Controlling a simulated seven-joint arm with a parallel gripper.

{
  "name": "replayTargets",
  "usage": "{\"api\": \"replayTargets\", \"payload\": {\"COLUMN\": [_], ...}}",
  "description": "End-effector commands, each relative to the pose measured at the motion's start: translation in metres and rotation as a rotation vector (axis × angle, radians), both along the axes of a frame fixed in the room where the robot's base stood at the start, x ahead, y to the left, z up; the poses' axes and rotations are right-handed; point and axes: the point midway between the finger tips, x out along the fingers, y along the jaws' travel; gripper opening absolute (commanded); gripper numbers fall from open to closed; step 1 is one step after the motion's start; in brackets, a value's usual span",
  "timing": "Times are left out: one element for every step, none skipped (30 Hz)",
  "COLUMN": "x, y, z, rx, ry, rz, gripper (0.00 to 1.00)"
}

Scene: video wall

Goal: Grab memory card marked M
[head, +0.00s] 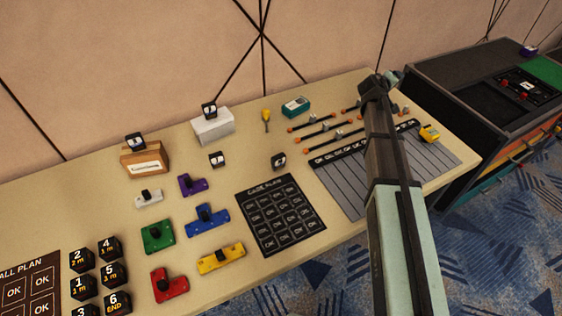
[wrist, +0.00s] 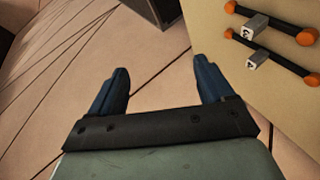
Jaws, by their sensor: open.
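Several small black cards with pale labels may be the memory cards. One stands on a wooden box (head: 135,141), one on a white block (head: 209,110), and two lie on the table, a left one (head: 217,159) and a right one (head: 279,161). Their marks are too small to read, so I cannot tell which is M. My gripper (wrist: 163,72) is open and empty in the wrist view, with its two dark blue fingers spread. In the head view my arm reaches over the table's right part to its back edge, well right of these cards.
Orange-ended bars with grey tags (wrist: 257,25) lie near the gripper. A yellow screwdriver-like tool (head: 266,117) and teal box (head: 295,106) stand at the back. Coloured blocks (head: 207,219), a black OK grid (head: 280,215) and numbered black tiles (head: 109,248) fill the left and front. A dark cabinet (head: 470,110) stands right.

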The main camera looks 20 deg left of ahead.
Motion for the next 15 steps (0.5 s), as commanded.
{"api": "replayTargets", "payload": {"x": [-0.003, -0.006, -0.01, -0.013, -0.016, -0.022, -0.026, -0.03, -0.037, -0.042, -0.047, -0.055, -0.061, -0.067, -0.076], "y": [0.029, 0.044, 0.064, 0.079, 0.094, 0.114, 0.128, 0.143, 0.162, 0.176, 0.19, 0.209, 0.223, 0.237, 0.256], "z": [0.008, 0.012, 0.018, 0.022, 0.026, 0.031, 0.036, 0.04, 0.045, 0.049, 0.054, 0.059, 0.064, 0.067, 0.072], "rx": [0.003, 0.004, 0.006, 0.007, 0.009, 0.011, 0.013, 0.015, 0.017, 0.018, 0.02, 0.021, 0.022, 0.024, 0.025], "ry": [0.001, 0.002, 0.004, 0.006, 0.008, 0.011, 0.013, 0.015, 0.018, 0.021, 0.023, 0.026, 0.028, 0.031, 0.035], "rz": [0.022, 0.032, 0.046, 0.056, 0.067, 0.081, 0.091, 0.102, 0.116, 0.126, 0.138, 0.152, 0.162, 0.173, 0.188], "gripper": [0.81, 0.81, 0.81, 0.81, 0.81, 0.81, 0.81, 0.81, 0.81, 0.81, 0.81, 0.81, 0.81, 0.81, 0.81]}}
